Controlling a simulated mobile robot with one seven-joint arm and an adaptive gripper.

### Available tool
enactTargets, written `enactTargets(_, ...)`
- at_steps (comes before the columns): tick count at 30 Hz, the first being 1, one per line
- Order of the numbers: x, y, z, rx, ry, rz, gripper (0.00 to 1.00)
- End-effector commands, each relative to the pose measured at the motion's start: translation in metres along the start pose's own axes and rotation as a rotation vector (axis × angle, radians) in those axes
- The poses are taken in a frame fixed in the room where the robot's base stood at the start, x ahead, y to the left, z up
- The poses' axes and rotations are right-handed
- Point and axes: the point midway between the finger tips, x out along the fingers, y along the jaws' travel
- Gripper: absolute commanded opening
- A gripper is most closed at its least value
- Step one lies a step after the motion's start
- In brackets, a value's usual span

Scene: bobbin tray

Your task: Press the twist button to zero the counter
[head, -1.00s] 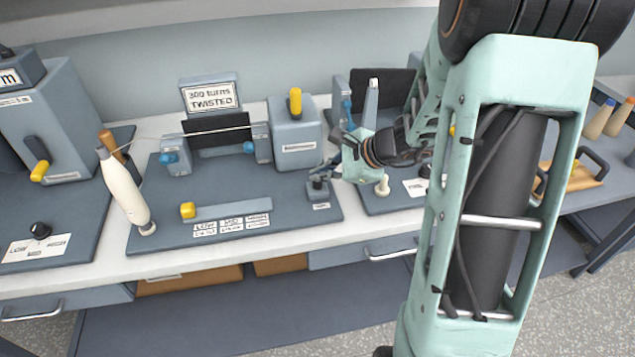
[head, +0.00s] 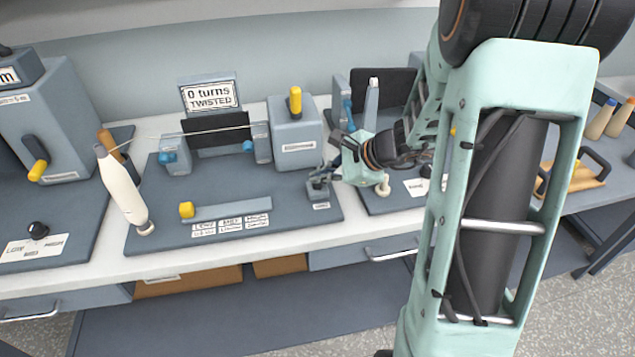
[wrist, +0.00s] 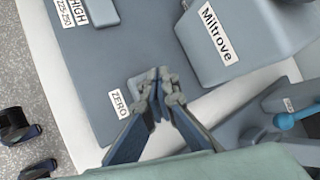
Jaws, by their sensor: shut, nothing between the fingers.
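The twist tester's display (head: 209,95) reads "0 turns TWISTED" in the head view. The zero button's grey housing (head: 320,191) stands at the right front corner of the tester's base, with a "ZERO" label (wrist: 119,103) beside it in the wrist view. My gripper (wrist: 157,80) is shut and empty, with its fingertips right over the button housing. In the head view my gripper (head: 325,178) reaches it from the right. The button's top is hidden by the fingers, so I cannot tell whether it is pressed down.
A grey box with a yellow handle (head: 295,101) stands behind the button. A yellow slider knob (head: 187,209) sits on the tester's base (head: 270,227). A white bobbin (head: 123,190) leans at left. Another instrument with a blue knob (wrist: 284,122) is close by.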

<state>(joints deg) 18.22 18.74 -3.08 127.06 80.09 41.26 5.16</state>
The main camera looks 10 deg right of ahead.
Motion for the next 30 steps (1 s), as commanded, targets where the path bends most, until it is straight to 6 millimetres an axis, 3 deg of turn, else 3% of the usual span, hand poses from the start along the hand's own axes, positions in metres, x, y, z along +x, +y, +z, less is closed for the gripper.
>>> enactTargets(14,0.001,0.001,-0.001,0.000,0.001,0.001,0.00)
enactTargets(30,-0.012,-0.008,0.008,0.000,0.000,0.001,0.00)
